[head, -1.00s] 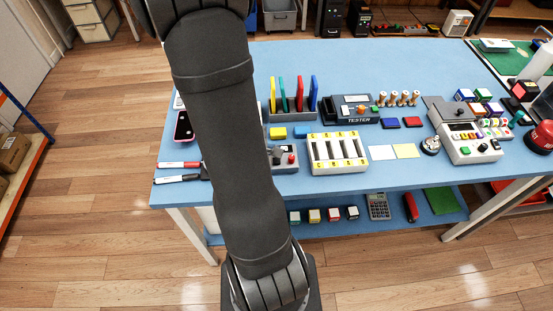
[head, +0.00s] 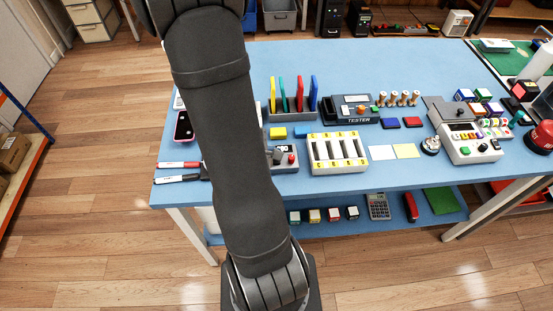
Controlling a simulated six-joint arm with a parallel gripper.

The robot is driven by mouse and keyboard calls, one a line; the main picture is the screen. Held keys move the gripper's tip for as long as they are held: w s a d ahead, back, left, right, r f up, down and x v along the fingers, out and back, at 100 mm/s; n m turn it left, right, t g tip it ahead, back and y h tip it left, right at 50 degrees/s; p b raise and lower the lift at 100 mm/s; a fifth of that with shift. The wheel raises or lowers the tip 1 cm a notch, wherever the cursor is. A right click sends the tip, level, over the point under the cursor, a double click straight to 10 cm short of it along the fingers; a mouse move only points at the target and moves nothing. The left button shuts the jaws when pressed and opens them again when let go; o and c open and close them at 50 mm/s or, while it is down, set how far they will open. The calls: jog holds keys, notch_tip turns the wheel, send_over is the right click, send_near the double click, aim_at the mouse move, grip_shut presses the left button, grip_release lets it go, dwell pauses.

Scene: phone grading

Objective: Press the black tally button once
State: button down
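A small grey box (head: 286,167) stands on the blue table, just right of my arm, which hides its left part. It has a red button (head: 291,160) and a black part (head: 277,157) at the edge of my arm. I cannot tell for sure whether that black part is the tally button. My arm crosses the view from bottom to top. My gripper is out of view beyond the top edge.
A white battery tray (head: 338,168) sits right of the grey box. Markers (head: 178,165) and a pink-edged phone (head: 183,126) lie left of my arm. A keyed console (head: 467,150) stands further right.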

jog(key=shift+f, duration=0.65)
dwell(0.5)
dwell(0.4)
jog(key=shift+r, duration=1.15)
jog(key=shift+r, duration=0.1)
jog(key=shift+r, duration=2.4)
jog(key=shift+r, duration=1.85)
